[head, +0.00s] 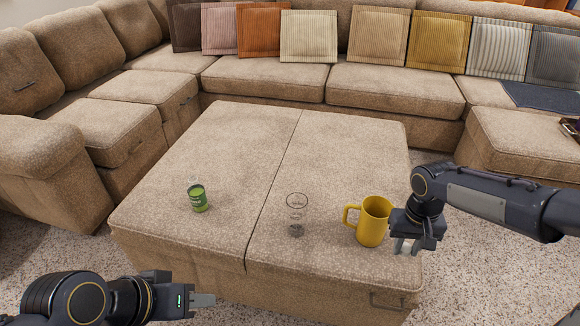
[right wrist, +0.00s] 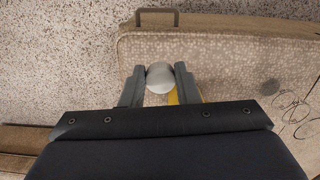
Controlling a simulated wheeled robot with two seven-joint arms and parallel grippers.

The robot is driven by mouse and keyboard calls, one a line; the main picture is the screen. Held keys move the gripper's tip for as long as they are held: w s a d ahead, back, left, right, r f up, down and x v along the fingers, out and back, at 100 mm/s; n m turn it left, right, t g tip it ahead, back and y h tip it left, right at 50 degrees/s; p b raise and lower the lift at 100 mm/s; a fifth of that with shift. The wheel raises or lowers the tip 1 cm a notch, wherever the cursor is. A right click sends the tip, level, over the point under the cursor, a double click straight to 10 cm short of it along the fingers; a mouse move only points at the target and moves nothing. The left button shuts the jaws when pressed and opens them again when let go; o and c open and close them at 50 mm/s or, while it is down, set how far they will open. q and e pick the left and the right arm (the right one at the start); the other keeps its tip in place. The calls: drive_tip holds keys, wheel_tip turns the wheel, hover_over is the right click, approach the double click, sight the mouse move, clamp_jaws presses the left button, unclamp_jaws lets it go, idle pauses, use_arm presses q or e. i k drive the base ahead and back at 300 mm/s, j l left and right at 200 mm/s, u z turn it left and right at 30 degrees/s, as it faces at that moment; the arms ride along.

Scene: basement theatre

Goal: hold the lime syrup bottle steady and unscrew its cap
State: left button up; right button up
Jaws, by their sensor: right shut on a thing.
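The lime syrup bottle appears to be the small green container (head: 198,199) with a pale label, upright on the left half of the ottoman. Its top is faint and pale, and I cannot tell if a cap is on it. My left gripper (head: 207,301) is low in front of the ottoman, well apart from the bottle; its jaws are seen edge-on. My right gripper (head: 405,246) is at the ottoman's right front corner, beside the yellow mug. In the right wrist view its fingers (right wrist: 159,84) are shut on a round white thing (right wrist: 159,76), whose identity I cannot confirm.
The yellow mug (head: 373,222) stands just left of my right gripper. A clear glass (head: 296,214) stands mid-ottoman. The tan ottoman (head: 250,130) has bare room at the back. A sofa (head: 300,75) with cushions surrounds it behind and left.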

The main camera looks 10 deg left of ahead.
sight(197, 195)
drive_tip(key=k+u, duration=0.4)
drive_tip(key=k+j+u, duration=0.1)
drive_tip(key=u, duration=0.3)
drive_tip(key=i+j+u, duration=0.1)
drive_tip(key=i+j, duration=0.25)
drive_tip(key=i, duration=0.15)
drive_tip(key=i+j+u, duration=0.1)
drive_tip(key=i+j, duration=0.25)
drive_tip(key=i+j+u, duration=0.1)
drive_tip(key=i+j, duration=0.15)
drive_tip(key=i, duration=0.35)
drive_tip(key=i+j, duration=0.25)
drive_tip(key=i, duration=0.25)
drive_tip(key=j+u, duration=0.05)
